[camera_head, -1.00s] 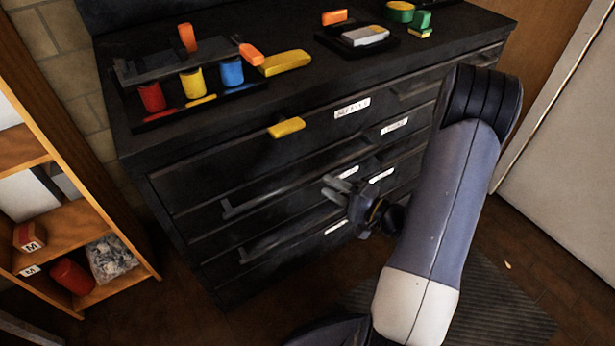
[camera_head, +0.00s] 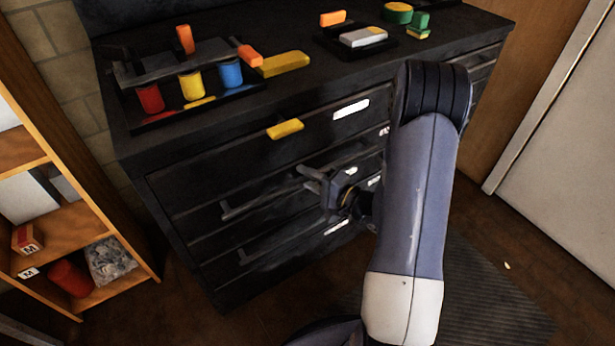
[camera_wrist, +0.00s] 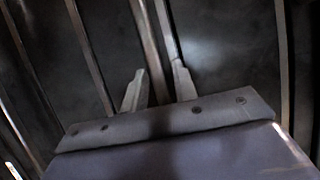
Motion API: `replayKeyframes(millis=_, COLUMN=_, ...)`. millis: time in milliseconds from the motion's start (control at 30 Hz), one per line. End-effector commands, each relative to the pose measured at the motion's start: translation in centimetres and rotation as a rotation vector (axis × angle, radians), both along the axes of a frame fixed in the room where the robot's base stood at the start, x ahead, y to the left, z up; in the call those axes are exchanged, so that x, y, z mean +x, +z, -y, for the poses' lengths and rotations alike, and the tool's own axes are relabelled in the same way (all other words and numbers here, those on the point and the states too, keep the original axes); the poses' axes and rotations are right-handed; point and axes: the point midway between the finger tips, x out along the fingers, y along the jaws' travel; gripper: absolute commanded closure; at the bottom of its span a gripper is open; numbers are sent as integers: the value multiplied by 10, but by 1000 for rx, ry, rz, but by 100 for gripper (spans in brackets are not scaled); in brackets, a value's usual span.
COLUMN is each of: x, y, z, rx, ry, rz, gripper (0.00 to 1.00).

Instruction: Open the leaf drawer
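The dark drawer cabinet (camera_head: 190,190) fills the middle of the head view, with all visible drawers looking closed. I cannot make out which one is the leaf drawer; the white labels (camera_head: 351,109) are unreadable. A long bar handle (camera_head: 255,204) runs across a middle drawer, and another (camera_head: 285,237) lies below it. My gripper (camera_head: 312,180) is at the cabinet front, near the right end of the upper bar. In the wrist view, my gripper's fingers (camera_wrist: 158,85) are apart, with a bar (camera_wrist: 148,45) running between them. Contact cannot be told.
A yellow piece (camera_head: 285,128) sticks out at the top drawer. Colored cups (camera_head: 192,83) in a rack and a small tray (camera_head: 350,45) stand on the cabinet top. A wooden shelf (camera_head: 90,235) is at left, a pale door (camera_head: 565,150) at right.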

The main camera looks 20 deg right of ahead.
Motion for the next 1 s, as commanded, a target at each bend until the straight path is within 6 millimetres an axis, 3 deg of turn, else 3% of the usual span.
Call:
replayKeyframes(millis=333, x=0, y=0, z=0, rx=0, ry=0, rz=0, gripper=100)
replayKeyframes(millis=767, x=-1, y=0, z=0, rx=-1, ry=0, rz=-1, gripper=100)
replayKeyframes(millis=1000, x=-23, y=-4, z=9, rx=0, ry=-4, rz=-1, gripper=100)
